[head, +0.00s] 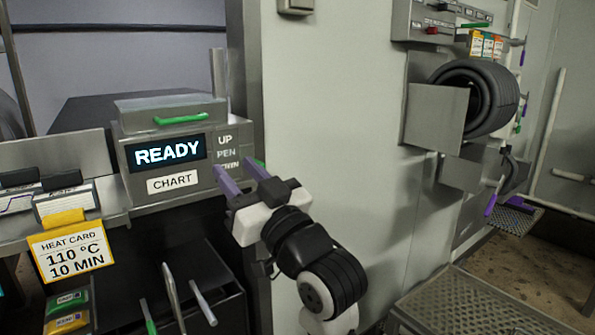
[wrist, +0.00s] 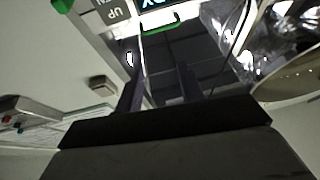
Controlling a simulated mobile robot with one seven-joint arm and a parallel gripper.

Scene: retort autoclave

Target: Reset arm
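My gripper (head: 238,168) is in the middle of the head view, at the end of my black and white arm. Its two purple fingers are apart with nothing seen between them. They overlap the right end of the grey chart recorder (head: 122,172), just below its UP and PEN labels; I cannot tell whether they touch it. In the wrist view the gripper (wrist: 158,75) also shows two separate dark fingers, with the recorder's green handle (wrist: 163,23) beyond them.
The recorder's display (head: 170,152) reads READY. A heat card (head: 70,249) reading 110 °C, 10 MIN hangs at the left. A dark rack (head: 215,275) with rods stands below.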

